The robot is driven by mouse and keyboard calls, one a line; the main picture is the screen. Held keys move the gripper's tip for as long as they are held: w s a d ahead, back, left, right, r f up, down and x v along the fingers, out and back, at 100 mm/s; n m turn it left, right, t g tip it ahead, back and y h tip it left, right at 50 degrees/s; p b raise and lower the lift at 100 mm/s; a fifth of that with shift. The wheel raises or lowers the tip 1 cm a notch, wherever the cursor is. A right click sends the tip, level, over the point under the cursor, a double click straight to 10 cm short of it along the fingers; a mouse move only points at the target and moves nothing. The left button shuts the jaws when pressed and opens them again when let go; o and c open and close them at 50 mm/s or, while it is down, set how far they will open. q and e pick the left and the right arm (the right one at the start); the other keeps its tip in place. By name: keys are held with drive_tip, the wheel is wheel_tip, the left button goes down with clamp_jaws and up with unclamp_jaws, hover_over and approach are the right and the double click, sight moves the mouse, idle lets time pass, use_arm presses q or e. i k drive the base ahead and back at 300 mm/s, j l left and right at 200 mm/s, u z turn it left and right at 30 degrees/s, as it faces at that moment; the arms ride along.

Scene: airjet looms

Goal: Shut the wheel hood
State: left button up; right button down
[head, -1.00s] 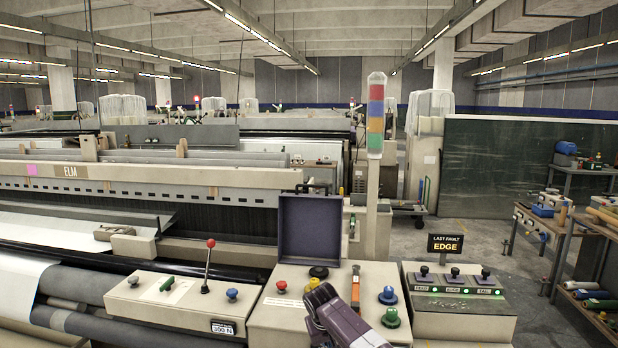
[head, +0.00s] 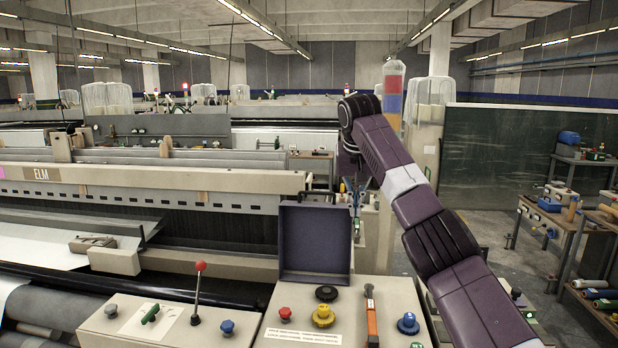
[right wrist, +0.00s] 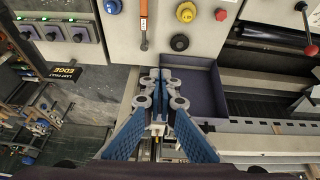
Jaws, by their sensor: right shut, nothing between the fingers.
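The wheel hood (head: 315,238) is a dark purple, shallow box-like lid standing upright, open, at the back of the beige control panel (head: 270,335). A black wheel (head: 326,293) lies uncovered on the panel before it. My right gripper (head: 356,200) is shut and empty, at the hood's upper right corner; its fingers are small and partly hidden in the head view. In the right wrist view its blue fingers (right wrist: 161,84) point at the panel, beside the hood (right wrist: 208,88); whether they touch it I cannot tell. My left gripper is not in view.
On the panel are a yellow knob (head: 323,316), a red button (head: 284,314), an orange-handled lever (head: 371,318) and a blue knob (head: 408,323). A red-topped stick (head: 198,290) stands on the left panel. A signal tower (head: 393,90) rises behind my arm.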

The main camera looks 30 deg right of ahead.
sight(314, 237)
drive_tip(key=i+l, duration=0.2)
drive_tip(key=i, duration=0.2)
drive_tip(key=i+l, duration=0.2)
drive_tip(key=i, duration=0.25)
drive_tip(key=i+l, duration=0.15)
drive_tip(key=i, duration=0.25)
